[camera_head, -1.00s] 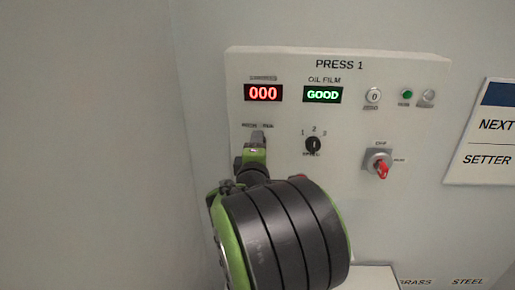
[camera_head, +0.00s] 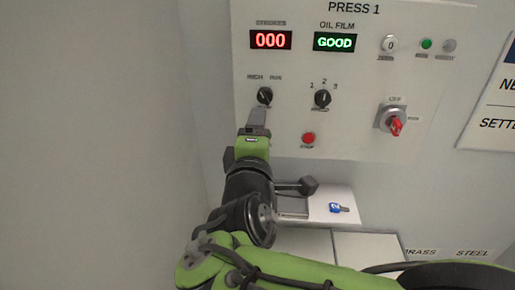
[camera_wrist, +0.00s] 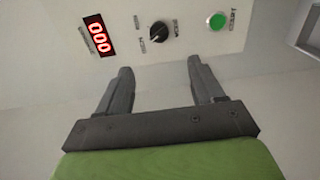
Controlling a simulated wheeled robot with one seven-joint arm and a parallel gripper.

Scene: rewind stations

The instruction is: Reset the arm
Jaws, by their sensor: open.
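My gripper (camera_head: 257,117) is in front of the PRESS 1 panel (camera_head: 360,130), just below the black inch/run knob (camera_head: 264,96) in the head view. In the wrist view my gripper (camera_wrist: 160,66) has its two fingers apart with nothing between them. The knob (camera_wrist: 159,32) lies beyond the fingertips there, and a green button (camera_wrist: 217,21) is to its right. No touch with the panel shows. My green and black arm reaches up from the bottom of the head view and hides part of the panel's lower left.
The panel has a red 000 display (camera_head: 270,40), a green GOOD display (camera_head: 335,43), a speed knob (camera_head: 322,98), a red stop button (camera_head: 308,138) and a red-handled switch (camera_head: 394,122). A white shelf (camera_head: 335,190) below holds a blue-tagged item (camera_head: 338,208). The left wall is bare.

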